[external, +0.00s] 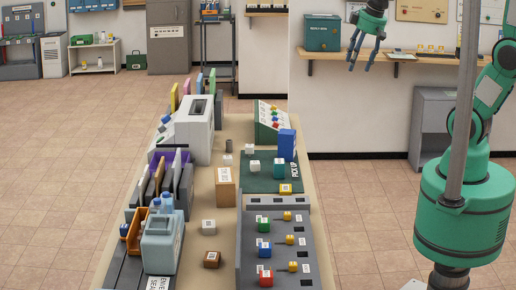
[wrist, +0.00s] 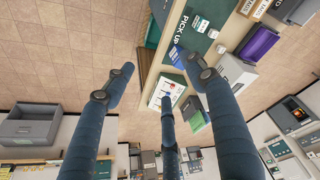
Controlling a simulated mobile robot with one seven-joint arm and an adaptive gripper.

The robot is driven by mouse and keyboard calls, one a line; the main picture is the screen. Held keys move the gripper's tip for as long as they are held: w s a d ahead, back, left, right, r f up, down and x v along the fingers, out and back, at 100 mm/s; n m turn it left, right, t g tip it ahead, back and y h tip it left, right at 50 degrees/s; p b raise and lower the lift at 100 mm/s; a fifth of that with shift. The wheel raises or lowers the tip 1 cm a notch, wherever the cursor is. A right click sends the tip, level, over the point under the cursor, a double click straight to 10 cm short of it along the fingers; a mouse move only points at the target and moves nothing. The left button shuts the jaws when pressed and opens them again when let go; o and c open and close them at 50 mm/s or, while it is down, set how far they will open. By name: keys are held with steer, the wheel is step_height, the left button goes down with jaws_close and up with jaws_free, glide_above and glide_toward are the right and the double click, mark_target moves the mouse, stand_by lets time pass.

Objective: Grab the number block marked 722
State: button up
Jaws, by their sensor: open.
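Several small number blocks stand on the long central table (external: 226,205); their numbers are too small to read, so I cannot tell which is 722. White blocks (external: 280,162) and a yellow block (external: 285,189) are on or at the dark green PICK UP mat (external: 262,184). Another white block (external: 208,227) and a brown block (external: 211,259) sit nearer the front. Green (external: 264,224), blue (external: 264,244) and red (external: 265,275) blocks lie on the grey rack. My three-fingered gripper (external: 362,57) is open and empty, high and right of the table, away from the blocks.
A tall blue box (external: 287,145) stands at the mat's right edge. A wall shelf (external: 400,67) is behind my gripper. The floor right of the table is clear.

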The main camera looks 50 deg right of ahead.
steer(key=s+d+r+m+t, duration=0.1)
steer(key=s+d, duration=0.1)
steer(key=s, duration=0.4)
steer(key=s+d+m, duration=0.2)
steer(key=s+d, duration=0.1)
steer(key=s, duration=0.4)
steer(key=shift+r+t, duration=0.35)
steer(key=shift+t, duration=0.05)
steer(key=shift+d, duration=0.1)
steer(key=shift+c, duration=1.1)
steer(key=shift+w, duration=0.15)
